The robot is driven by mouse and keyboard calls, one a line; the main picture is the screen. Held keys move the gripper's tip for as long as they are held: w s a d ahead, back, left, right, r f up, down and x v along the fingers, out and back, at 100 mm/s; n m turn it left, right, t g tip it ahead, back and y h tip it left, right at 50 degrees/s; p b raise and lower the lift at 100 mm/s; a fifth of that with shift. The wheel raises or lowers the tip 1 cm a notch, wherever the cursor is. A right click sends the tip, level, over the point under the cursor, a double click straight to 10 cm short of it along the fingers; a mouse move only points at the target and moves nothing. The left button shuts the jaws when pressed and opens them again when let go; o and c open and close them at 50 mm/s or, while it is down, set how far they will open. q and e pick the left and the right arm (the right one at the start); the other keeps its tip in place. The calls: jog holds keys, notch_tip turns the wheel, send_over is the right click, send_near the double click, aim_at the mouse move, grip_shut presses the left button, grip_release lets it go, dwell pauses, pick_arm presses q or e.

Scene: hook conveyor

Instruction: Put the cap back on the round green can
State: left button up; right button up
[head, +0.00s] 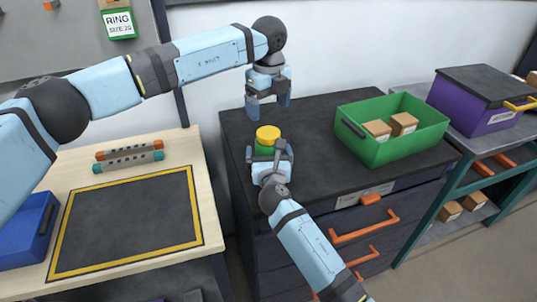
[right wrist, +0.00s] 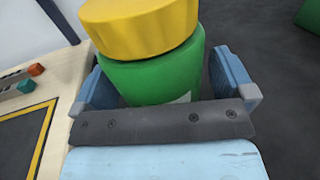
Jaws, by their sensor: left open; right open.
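The round green can (head: 264,151) stands upright on the dark cabinet top, near its left edge. A yellow cap (head: 268,134) sits on top of the can. In the right wrist view the green can (right wrist: 155,75) is between my right gripper's fingers, and the yellow cap (right wrist: 140,25) looks slightly tilted or off-centre on it. My right gripper (head: 272,153) is open around the can, with gaps showing beside the fingers. My left gripper (head: 268,101) is open and empty, pointing down above and behind the can. Whether the cap is fully seated I cannot tell.
A green bin (head: 395,150) with brown boxes stands to the right on the dark cabinet top (head: 310,118). A wooden table (head: 205,200) with a yellow-bordered mat is at left. A purple crate (head: 480,118) is at far right. The cabinet top between can and bin is clear.

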aim_at(269, 132)
jog(key=c, duration=1.6)
jog(key=shift+c, duration=0.6)
pick_arm(q)
jog(key=n, duration=0.4)
jog(key=shift+d, duration=0.1)
jog(key=n, duration=0.5)
jog(key=shift+f, duration=4)
